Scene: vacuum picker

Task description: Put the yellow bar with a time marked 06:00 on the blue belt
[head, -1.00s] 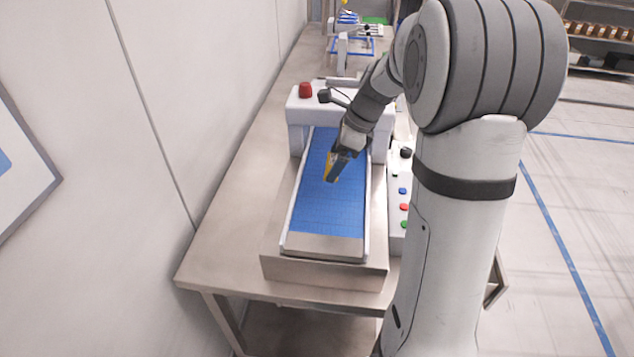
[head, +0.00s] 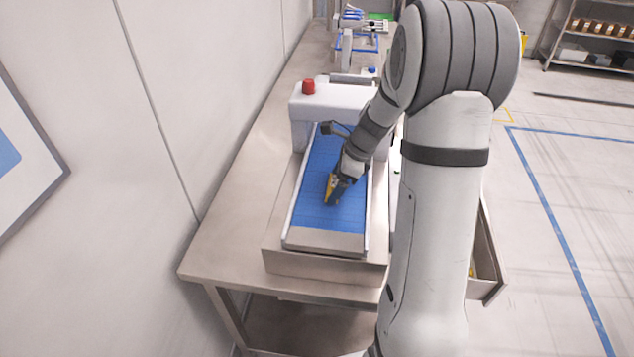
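The blue belt (head: 315,205) runs between pale side rails on the metal table, under a white housing. My gripper (head: 334,197) is low over the middle of the belt, at its right half. A yellow bar (head: 328,186) shows at the gripper's fingers, and they look shut on it. I cannot tell whether the bar touches the belt. Any time marking on it is too small to read, and part of it is hidden by the fingers.
A white housing (head: 345,104) with a red button (head: 308,87) spans the belt's far end. The metal table (head: 225,220) has clear room left of the belt, beside the wall. An open drawer (head: 487,262) sticks out at the table's right.

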